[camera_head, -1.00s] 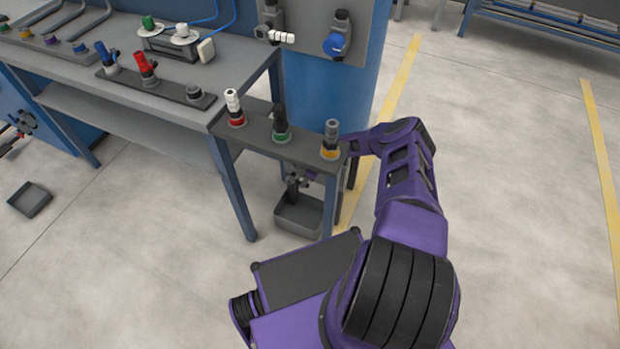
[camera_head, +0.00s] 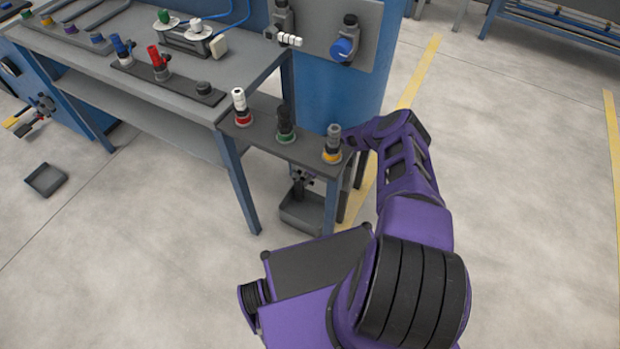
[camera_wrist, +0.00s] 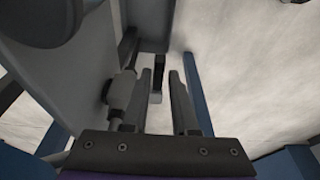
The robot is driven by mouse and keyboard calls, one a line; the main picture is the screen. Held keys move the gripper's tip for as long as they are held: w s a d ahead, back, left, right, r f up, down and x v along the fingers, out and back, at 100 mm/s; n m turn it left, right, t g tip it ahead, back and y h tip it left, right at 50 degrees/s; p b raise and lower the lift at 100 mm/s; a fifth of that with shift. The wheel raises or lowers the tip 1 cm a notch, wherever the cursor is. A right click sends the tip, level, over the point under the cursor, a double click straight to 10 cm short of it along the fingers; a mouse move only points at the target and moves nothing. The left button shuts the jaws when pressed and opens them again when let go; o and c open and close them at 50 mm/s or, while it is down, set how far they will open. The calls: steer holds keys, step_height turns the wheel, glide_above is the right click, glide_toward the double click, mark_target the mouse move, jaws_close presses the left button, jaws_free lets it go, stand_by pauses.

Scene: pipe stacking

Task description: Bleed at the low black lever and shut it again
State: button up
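In the wrist view my gripper (camera_wrist: 161,78) has its two dark fingers apart, with a gap between the tips. A short dark bar (camera_wrist: 156,82), which looks like the low black lever, shows in that gap. I cannot tell whether a finger touches it. A grey pipe fitting (camera_wrist: 121,92) stands just left of the left finger. In the head view the low valve (camera_head: 301,184) sits under the small shelf, above a grey drip tray (camera_head: 303,214). My gripper is mostly hidden there by the shelf and my purple arm, and the lever's angle is unclear.
The small shelf (camera_head: 262,135) carries red, green and yellow-collared fittings close to my forearm. A blue table leg (camera_head: 240,185) stands left of the tray. A wall panel with a blue knob (camera_head: 342,48) is behind. Open floor (camera_head: 520,200) lies to the right.

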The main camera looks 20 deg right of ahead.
steer(key=shift+o, duration=1.1)
steer(key=p+v, duration=0.4)
steer(key=v, duration=1.3)
steer(key=shift+r+p, duration=0.25)
steer(key=shift+p, duration=0.05)
